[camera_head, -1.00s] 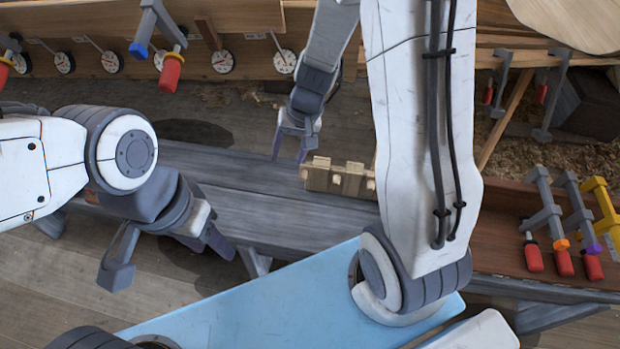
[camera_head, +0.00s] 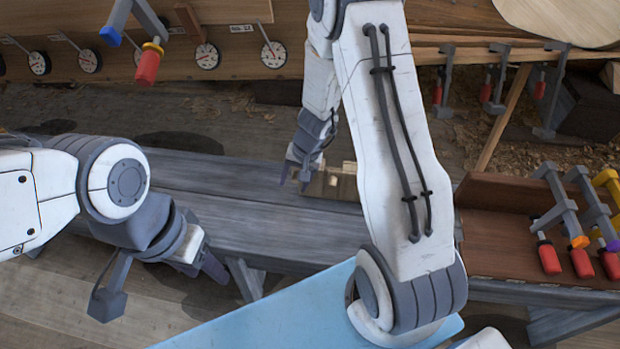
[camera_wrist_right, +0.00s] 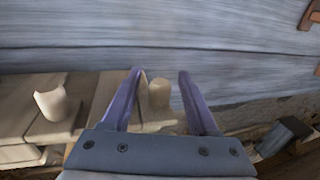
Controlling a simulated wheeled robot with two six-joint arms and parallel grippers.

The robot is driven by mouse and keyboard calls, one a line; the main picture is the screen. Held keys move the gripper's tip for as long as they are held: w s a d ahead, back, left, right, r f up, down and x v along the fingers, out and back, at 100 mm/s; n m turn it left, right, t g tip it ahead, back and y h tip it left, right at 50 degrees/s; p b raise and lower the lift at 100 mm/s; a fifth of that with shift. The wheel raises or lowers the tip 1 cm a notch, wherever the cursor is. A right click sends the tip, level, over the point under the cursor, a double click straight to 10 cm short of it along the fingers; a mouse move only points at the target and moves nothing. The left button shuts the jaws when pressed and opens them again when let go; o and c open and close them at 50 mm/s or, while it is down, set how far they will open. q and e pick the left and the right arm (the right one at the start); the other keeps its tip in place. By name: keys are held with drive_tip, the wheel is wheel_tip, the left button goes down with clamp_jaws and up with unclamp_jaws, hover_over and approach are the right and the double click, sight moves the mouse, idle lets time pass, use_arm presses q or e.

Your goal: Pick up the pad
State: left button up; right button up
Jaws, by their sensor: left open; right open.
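A pale wooden rack (camera_head: 342,182) lies on the grey bench, partly hidden by my right arm and gripper in the head view. In the right wrist view, the rack (camera_wrist_right: 100,105) holds small pale pieces. One rounded piece (camera_wrist_right: 160,93) lies between my right fingers, and another with a curved top (camera_wrist_right: 52,104) stands further left. I cannot tell for certain which is the pad. My right gripper (camera_head: 295,183) is open over the rack's left end; its fingers (camera_wrist_right: 160,76) straddle the rounded piece with no clear grip. My left gripper (camera_head: 158,288) is open and empty in front of the bench.
The grey bench (camera_head: 240,210) is clear left of the rack. A brown tray (camera_head: 490,235) with several clamps (camera_head: 550,258) stands at right. The plank hull (camera_head: 230,60) with dials and hanging clamps rises behind. A light blue surface (camera_head: 270,320) is in front.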

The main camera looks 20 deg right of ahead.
drive_tip(key=shift+w+a+f, duration=0.1)
drive_tip(key=shift+f, duration=0.55)
clamp_jaws()
drive_tip(key=shift+r, duration=0.15)
